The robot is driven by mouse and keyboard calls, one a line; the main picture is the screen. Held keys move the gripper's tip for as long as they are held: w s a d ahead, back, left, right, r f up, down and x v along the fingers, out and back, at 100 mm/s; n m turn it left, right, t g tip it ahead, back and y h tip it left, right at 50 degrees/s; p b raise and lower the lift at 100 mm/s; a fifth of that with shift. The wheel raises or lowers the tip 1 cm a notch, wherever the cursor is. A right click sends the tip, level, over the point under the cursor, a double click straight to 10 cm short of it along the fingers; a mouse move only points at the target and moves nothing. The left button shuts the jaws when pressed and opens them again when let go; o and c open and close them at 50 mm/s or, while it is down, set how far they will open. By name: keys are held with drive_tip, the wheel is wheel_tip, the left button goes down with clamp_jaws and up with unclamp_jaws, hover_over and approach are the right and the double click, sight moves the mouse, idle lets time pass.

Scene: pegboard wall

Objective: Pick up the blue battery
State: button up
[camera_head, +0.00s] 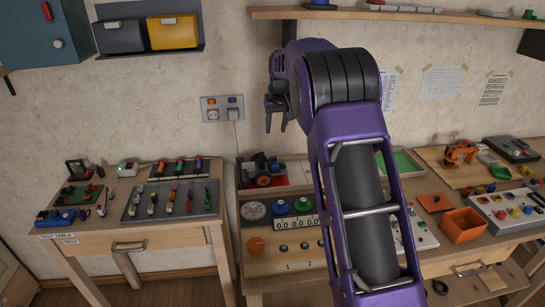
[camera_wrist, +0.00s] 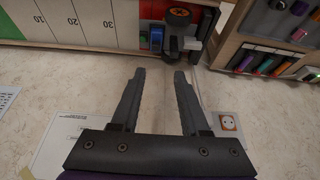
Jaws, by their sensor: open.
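My gripper (camera_wrist: 160,76) is open in the wrist view, with nothing between its two dark fingers. A rack with several coloured, battery-like cylinders (camera_head: 180,168) stands at the back of the left table. The wrist view shows this row at the upper right. One cylinder there looks blue (camera_wrist: 264,65), apart from and to the right of my fingers. The cylinders are small, so I cannot be sure which is the blue battery.
A wall socket (camera_head: 212,114) with a plugged cable is near my gripper. A dark wheeled model (camera_head: 262,170) stands at the back of the right table. A grey tray (camera_head: 208,204) with small parts lies before the rack. A shelf (camera_head: 400,13) runs along the wall above.

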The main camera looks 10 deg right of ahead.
hover_over(274, 157)
drive_tip(key=s, duration=0.3)
drive_tip(key=f, duration=1.1)
drive_tip(key=shift+w+d+f+b, duration=0.1)
drive_tip(key=shift+w+f+b, duration=0.15)
drive_tip(key=shift+f+b, duration=0.1)
drive_tip(key=shift+x, duration=2.75)
drive_tip(key=shift+w, duration=0.1)
drive_tip(key=shift+r, duration=0.1)
drive_tip(key=shift+c, duration=0.3)
clamp_jaws()
